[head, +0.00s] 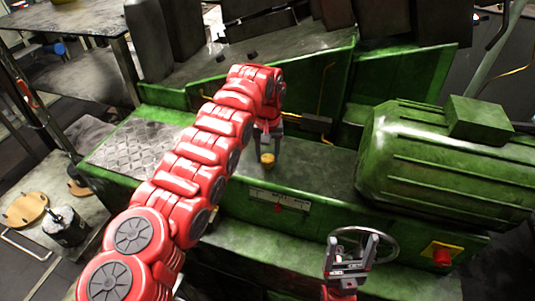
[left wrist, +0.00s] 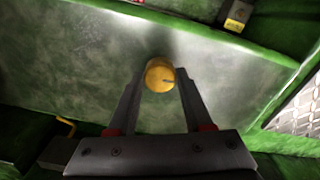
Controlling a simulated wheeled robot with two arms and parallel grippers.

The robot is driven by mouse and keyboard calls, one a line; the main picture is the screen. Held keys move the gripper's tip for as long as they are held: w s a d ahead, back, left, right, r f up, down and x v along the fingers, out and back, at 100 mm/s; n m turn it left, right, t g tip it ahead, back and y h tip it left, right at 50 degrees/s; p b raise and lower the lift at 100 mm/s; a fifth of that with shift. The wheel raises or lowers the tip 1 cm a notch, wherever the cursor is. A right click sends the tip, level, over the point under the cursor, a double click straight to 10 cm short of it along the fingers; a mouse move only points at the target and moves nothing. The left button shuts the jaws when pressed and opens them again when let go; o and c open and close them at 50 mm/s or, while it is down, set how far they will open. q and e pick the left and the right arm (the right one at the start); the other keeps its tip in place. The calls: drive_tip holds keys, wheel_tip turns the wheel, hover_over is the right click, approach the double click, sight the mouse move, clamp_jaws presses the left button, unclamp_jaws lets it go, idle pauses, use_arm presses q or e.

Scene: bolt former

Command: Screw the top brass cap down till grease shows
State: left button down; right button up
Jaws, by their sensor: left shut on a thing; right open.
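The brass cap (head: 267,159) is a small round yellow knob over the grey top of the green machine. My left gripper (head: 268,147) reaches down from above and is shut on it. In the left wrist view the cap (left wrist: 160,76) sits between the tips of my left gripper (left wrist: 160,84), with a short dark mark on its face. What lies under the cap is hidden, and I see no grease. My right gripper (head: 350,250) is open and empty, low in the head view in front of the handwheel.
The handwheel (head: 378,233) and a yellow box with a red button (head: 441,253) are at the machine's front right. A large green motor housing (head: 430,155) stands right of the cap. A scale plate with a red pointer (head: 278,205) is on the front face.

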use_arm(q)
drive_tip(key=shift+w+f+m+b, duration=0.15)
drive_tip(key=shift+m+b, duration=0.45)
drive_tip(key=shift+b, duration=0.45)
drive_tip(key=shift+f+m+b, duration=0.1)
drive_tip(key=shift+m+b, duration=0.6)
drive_tip(key=shift+b, duration=0.25)
drive_tip(key=shift+m+b, duration=0.65)
drive_tip(key=shift+m, duration=0.25)
drive_tip(key=shift+r+m+b, duration=0.25)
drive_tip(key=shift+m+b, duration=0.05)
drive_tip(key=shift+m, duration=0.6)
drive_tip(key=m, duration=0.4)
drive_tip(key=shift+m, duration=0.3)
drive_tip(key=m, duration=0.4)
drive_tip(key=shift+r+m, duration=0.1)
drive_tip(key=shift+m, duration=0.3)
